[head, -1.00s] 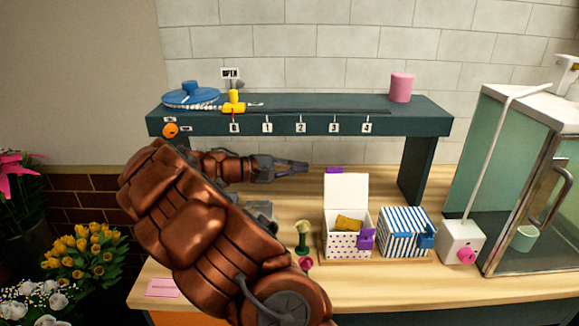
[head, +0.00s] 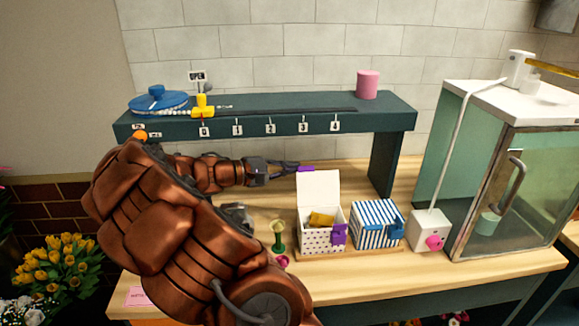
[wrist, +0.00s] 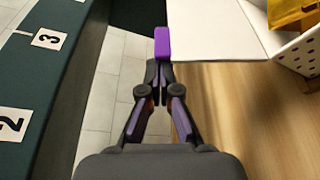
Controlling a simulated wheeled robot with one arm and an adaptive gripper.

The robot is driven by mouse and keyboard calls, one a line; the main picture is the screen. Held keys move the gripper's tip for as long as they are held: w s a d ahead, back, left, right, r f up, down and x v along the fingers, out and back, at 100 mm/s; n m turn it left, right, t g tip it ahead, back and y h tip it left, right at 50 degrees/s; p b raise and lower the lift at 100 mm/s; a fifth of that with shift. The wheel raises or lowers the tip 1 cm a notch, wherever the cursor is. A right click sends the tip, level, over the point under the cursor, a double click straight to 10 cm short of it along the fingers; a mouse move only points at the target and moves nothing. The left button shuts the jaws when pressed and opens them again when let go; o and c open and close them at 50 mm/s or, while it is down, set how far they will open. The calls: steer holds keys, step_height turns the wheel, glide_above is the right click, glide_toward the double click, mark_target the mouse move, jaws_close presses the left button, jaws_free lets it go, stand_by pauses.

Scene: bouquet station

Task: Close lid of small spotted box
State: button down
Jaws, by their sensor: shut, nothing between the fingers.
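The small white box with purple spots (head: 322,240) stands on the wooden counter with its white lid (head: 319,190) raised upright. A yellow thing (head: 321,219) lies inside, and a purple clasp (head: 339,234) is on its front. A purple tab (head: 307,168) sticks out at the lid's top edge. My gripper (head: 298,168) is shut and empty, just left of the tab and behind the lid. In the wrist view, the closed fingertips (wrist: 159,66) point at the tab (wrist: 162,43) beside the lid (wrist: 218,28); I cannot tell if they touch.
A blue-striped box (head: 378,226) stands right of the spotted box, on the same wooden board. A green and cream object (head: 278,236) stands to its left. A dark green shelf (head: 270,122) spans behind my arm. A glass cabinet (head: 500,185) stands at the right.

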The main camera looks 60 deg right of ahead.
steer(key=shift+b, duration=0.3)
steer(key=a+m+b, duration=0.1)
steer(key=b, duration=0.2)
steer(key=s+a+m+h+b, duration=0.1)
steer(key=b, duration=0.1)
steer(key=shift+s+r+m+b, duration=0.3)
steer(key=shift+b, duration=0.1)
steer(key=shift+s+a+r+b, duration=0.2)
steer(key=shift+s+a+b, duration=0.6)
steer(key=shift+a, duration=0.3)
steer(key=shift+s+a+r+b, duration=0.2)
steer(key=shift+s+a+b, duration=0.35)
steer(key=shift+s+a, duration=0.4)
steer(key=shift+a, duration=0.1)
